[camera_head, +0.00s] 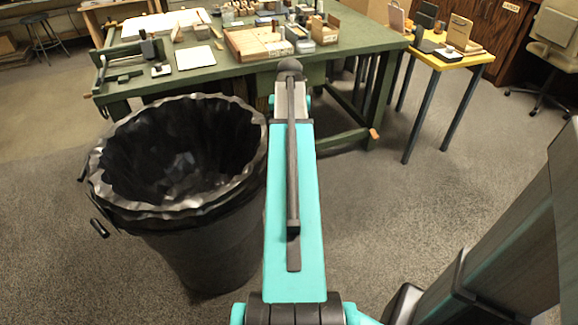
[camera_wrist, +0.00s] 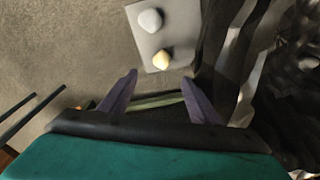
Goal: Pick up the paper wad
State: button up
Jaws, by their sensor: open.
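In the wrist view two small rounded lumps lie on a flat grey sheet (camera_wrist: 180,38) over the carpet. One is a whitish lump (camera_wrist: 150,21); the other is a cream, slightly angular lump (camera_wrist: 161,59), closer to my gripper. I cannot tell for sure which is the paper wad. My gripper (camera_wrist: 159,78) is open, its two dark purple fingers spread apart with nothing seen between the tips. The cream lump shows just beyond the fingertips, apart from them. In the head view the lumps and the fingers are not seen; my arm covers the middle.
A dark bin (camera_head: 215,250) with a black liner stands left of my arm; its liner (camera_wrist: 290,100) fills the right of the wrist view. A green workbench (camera_head: 365,40) with boxes and tools is behind. A yellow table (camera_head: 468,62) stands at right. Carpet between is clear.

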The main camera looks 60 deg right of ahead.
jog(key=shift+f, duration=0.1)
dwell(0.3)
jog(key=shift+w+d+f+b, duration=0.1)
jog(key=shift+d+f+b, duration=0.05)
jog(key=shift+f, duration=1.25)
jog(key=shift+w+d+f+b, duration=0.1)
jog(key=shift+d+f+b, duration=0.1)
jog(key=shift+f, duration=1.2)
jog(key=shift+w+d+f+b, duration=0.1)
jog(key=shift+f+b, duration=0.05)
jog(key=shift+f, duration=1.25)
jog(key=shift+w+d+f+b, duration=0.1)
jog(key=shift+f+b, duration=0.15)
jog(key=shift+f, duration=1.05)
jog(key=shift+d+f+b, duration=0.1)
jog(key=shift+f+b, duration=0.1)
jog(key=shift+f, duration=1.05)
jog(key=shift+c, duration=0.5)
jog(key=c, duration=1)
